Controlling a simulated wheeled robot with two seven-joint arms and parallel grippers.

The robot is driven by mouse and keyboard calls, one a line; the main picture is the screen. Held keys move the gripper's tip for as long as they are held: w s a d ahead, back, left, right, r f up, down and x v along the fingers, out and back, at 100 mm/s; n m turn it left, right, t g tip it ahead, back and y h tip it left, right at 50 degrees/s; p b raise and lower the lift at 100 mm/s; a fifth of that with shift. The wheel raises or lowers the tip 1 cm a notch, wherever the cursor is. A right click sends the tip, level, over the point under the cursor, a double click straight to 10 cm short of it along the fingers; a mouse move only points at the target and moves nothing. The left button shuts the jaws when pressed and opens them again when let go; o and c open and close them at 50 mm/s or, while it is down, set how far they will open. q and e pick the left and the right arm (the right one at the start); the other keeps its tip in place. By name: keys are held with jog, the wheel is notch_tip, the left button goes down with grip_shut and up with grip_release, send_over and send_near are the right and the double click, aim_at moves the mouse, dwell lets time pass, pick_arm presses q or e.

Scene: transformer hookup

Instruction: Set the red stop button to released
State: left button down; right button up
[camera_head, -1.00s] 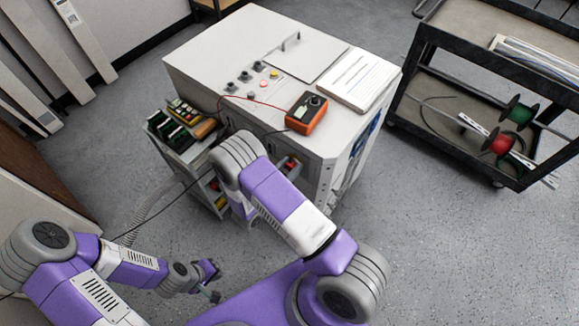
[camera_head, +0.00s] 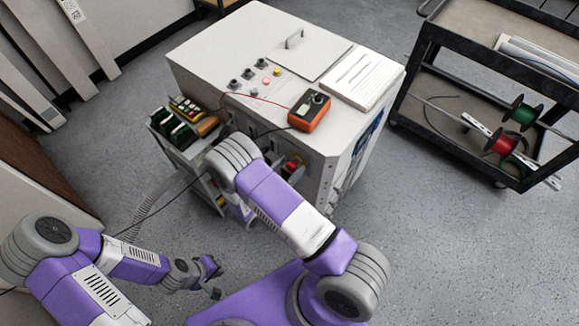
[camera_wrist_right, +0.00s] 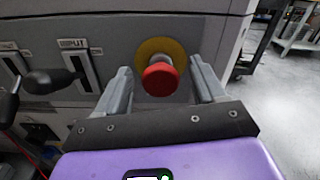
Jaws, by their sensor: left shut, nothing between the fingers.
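The red stop button (camera_wrist_right: 160,78) is a round red mushroom head in front of a yellow ring, on the grey front of the cabinet in the right wrist view. It also shows small in the head view (camera_head: 291,164), beside my right arm. My right gripper (camera_wrist_right: 165,85) is open, with one finger on each side of the button and nothing gripped. Whether a finger touches the button is unclear. My left gripper (camera_head: 214,280) is shut and empty, low over the floor, away from the cabinet.
Black-handled switches (camera_wrist_right: 45,81) sit left of the button on the same panel. On the cabinet top (camera_head: 215,45) are an orange meter (camera_head: 309,110), small buttons and a paper sheet. A black cart (camera_head: 440,75) with wire spools stands right. A small parts rack (camera_head: 180,125) stands left.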

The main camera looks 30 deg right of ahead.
jog(key=v, duration=0.7)
jog(key=shift+a+p, duration=0.25)
jog(key=shift+p, duration=0.15)
jog(key=shift+s, duration=0.1)
